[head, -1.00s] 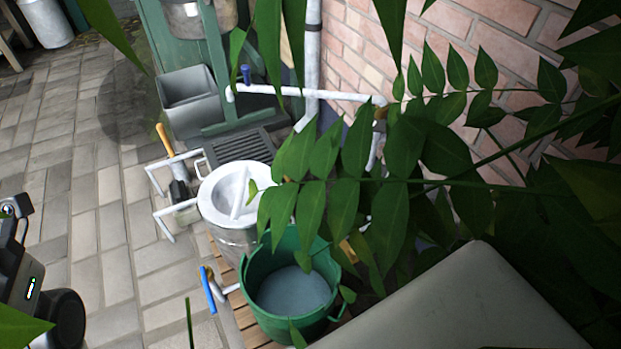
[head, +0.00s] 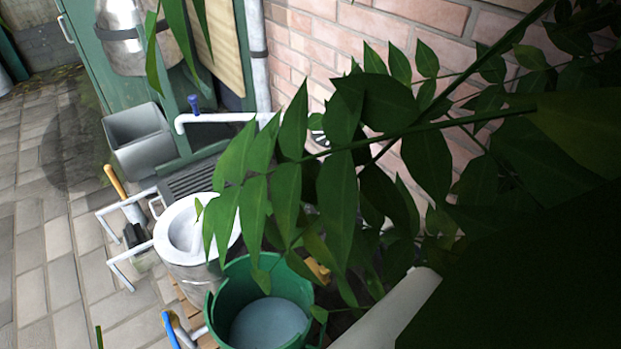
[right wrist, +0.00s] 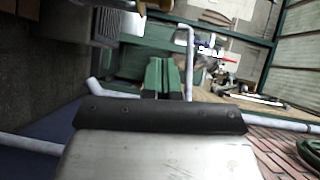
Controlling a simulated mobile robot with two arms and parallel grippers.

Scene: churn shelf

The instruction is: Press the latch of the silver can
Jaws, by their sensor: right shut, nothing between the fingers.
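I cannot tell which one is meant, and I cannot make out a latch on either. My right gripper (right wrist: 163,80) shows in the right wrist view, its green fingers shut together and empty, apart from anything I can identify as the can. My left gripper is not in view.
A green bucket (head: 224,292) of water stands beside the lidded can. A grey bin (head: 140,135), white pipes (head: 222,117) and a brick wall (head: 345,45) are behind. Leafy branches (head: 340,200) cover the right side. Paving (head: 40,260) at left is open.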

